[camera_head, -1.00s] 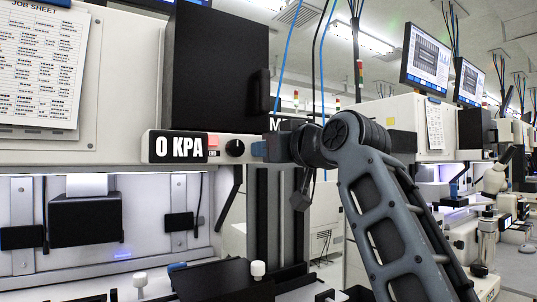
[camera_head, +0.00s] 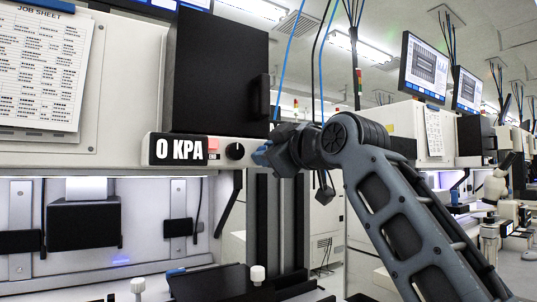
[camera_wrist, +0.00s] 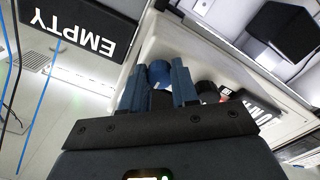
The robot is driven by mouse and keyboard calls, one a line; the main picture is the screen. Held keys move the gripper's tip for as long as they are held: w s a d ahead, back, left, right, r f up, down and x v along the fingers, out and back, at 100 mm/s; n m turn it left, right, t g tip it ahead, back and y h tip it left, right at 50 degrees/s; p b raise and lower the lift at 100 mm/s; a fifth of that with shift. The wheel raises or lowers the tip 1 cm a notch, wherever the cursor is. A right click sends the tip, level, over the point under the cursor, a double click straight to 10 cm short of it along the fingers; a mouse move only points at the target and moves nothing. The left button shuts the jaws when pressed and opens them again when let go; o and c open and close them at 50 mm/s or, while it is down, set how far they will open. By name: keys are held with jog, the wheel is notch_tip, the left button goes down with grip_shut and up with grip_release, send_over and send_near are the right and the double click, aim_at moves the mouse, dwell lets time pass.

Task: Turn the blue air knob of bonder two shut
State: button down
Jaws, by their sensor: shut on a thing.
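The blue air knob (camera_wrist: 158,70) shows in the wrist view between the two blue-grey fingers of my gripper (camera_wrist: 155,80). My gripper is shut on it. In the head view my gripper (camera_head: 264,153) reaches the right end of the bonder's front strip from the right, and it mostly hides the knob there. The display (camera_head: 180,150) on that strip reads 0 KPA. It also shows upside down at the right of the wrist view (camera_wrist: 262,107).
A black round knob (camera_head: 235,151) and a small red part (camera_head: 213,145) sit on the strip close to my gripper. A black door (camera_head: 218,70) stands above. An EMPTY sign (camera_wrist: 82,25) hangs in the wrist view. More bonders stand at right.

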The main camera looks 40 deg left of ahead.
jog(key=shift+f, duration=0.1)
dwell(0.3)
jog(key=c, duration=0.9)
grip_release()
jog(key=shift+o, duration=0.2)
jog(key=b+v, duration=0.1)
jog(key=v, duration=0.6)
jog(key=shift+s+d, duration=0.15)
jog(key=shift+d, duration=0.2)
